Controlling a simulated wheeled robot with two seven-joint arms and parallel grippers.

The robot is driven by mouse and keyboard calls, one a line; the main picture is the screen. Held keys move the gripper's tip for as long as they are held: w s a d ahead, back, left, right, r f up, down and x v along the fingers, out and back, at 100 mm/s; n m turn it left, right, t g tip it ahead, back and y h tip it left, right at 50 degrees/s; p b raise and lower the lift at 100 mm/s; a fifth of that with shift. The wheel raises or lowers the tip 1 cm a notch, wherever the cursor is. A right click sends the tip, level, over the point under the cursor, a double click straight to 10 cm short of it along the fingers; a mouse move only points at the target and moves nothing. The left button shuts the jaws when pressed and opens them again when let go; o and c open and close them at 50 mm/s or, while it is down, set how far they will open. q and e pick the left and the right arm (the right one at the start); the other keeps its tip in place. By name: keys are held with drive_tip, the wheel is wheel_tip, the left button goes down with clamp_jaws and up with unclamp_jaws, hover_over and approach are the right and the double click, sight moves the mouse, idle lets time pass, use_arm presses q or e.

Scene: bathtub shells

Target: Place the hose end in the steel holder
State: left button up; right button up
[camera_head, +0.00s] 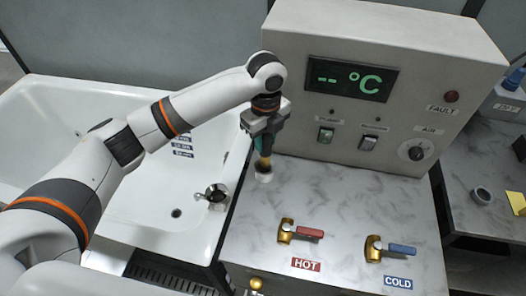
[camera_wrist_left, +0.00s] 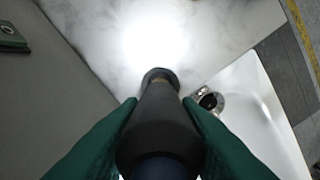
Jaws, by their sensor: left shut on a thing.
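My left gripper (camera_head: 262,142) is shut on the hose end (camera_head: 264,161), above the marble-patterned counter near the control box. The hose end is a dark nozzle with a brass-coloured part, pointing down at the counter. In the left wrist view the black hose end (camera_wrist_left: 160,115) sits between the two green fingers. The steel holder (camera_head: 217,193) is a small ring on the tub's rim, left of and nearer than the gripper. It also shows in the left wrist view (camera_wrist_left: 208,101), right of the hose end and apart from it. My right gripper is not in view.
The control box (camera_head: 385,75) stands close behind the gripper. A red-handled hot valve (camera_head: 300,231) and a blue-handled cold valve (camera_head: 390,248) stand on the counter's front half. The white bathtub (camera_head: 85,105) is at the left. A grey side table (camera_head: 470,170) is at the right.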

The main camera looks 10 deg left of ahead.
sight(264, 152)
use_arm(q)
drive_tip(key=shift+f, duration=0.75)
wheel_tip(264, 152, down, 3)
drive_tip(key=shift+a+f+p, duration=0.1)
drive_tip(key=shift+p, duration=0.4)
drive_tip(key=shift+f, duration=0.15)
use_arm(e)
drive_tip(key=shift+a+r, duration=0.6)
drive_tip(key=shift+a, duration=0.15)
use_arm(q)
drive_tip(key=shift+f, duration=0.1)
drive_tip(key=o, duration=1)
drive_tip(key=shift+o, duration=0.3)
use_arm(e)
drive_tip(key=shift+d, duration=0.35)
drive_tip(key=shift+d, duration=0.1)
